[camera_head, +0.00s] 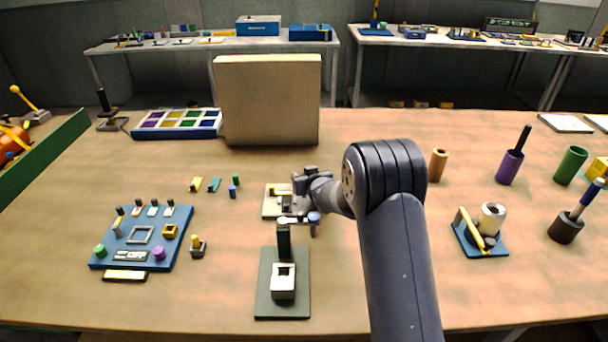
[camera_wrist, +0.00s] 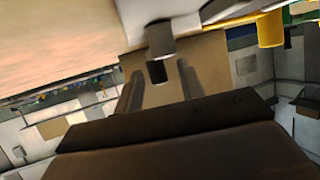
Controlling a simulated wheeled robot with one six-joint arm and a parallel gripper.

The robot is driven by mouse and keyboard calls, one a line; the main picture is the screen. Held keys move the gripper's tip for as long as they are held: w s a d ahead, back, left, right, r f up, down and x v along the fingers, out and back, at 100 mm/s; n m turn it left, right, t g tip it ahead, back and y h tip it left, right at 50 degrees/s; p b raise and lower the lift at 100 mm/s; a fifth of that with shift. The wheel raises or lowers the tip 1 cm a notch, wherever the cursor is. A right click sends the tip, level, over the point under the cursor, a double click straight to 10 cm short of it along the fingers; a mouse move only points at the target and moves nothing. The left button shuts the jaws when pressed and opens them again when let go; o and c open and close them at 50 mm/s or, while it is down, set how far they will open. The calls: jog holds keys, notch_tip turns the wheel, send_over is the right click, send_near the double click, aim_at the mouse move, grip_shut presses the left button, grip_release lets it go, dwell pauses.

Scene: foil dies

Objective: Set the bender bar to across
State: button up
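My gripper (camera_head: 297,200) is at the fixture's right side in the head view. In the wrist view its two fingers (camera_wrist: 158,88) stand apart. A grey post with a dark end (camera_wrist: 158,58) shows in line with the gap; contact cannot be told. A yellow bar with a round yellow end (camera_wrist: 270,29) is at the upper right, apart from the fingers.
A dark stand with a pale block (camera_head: 283,281) is in front of the fixture. A blue panel (camera_head: 180,252) lies to the left. A large beige box (camera_head: 268,100) stands behind. A blue base with a yellow lever (camera_head: 480,243) is right of my arm.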

jog(key=shift+w+a+f, duration=0.1)
jog(key=shift+w, duration=0.1)
jog(key=shift+c, duration=0.6)
grip_shut()
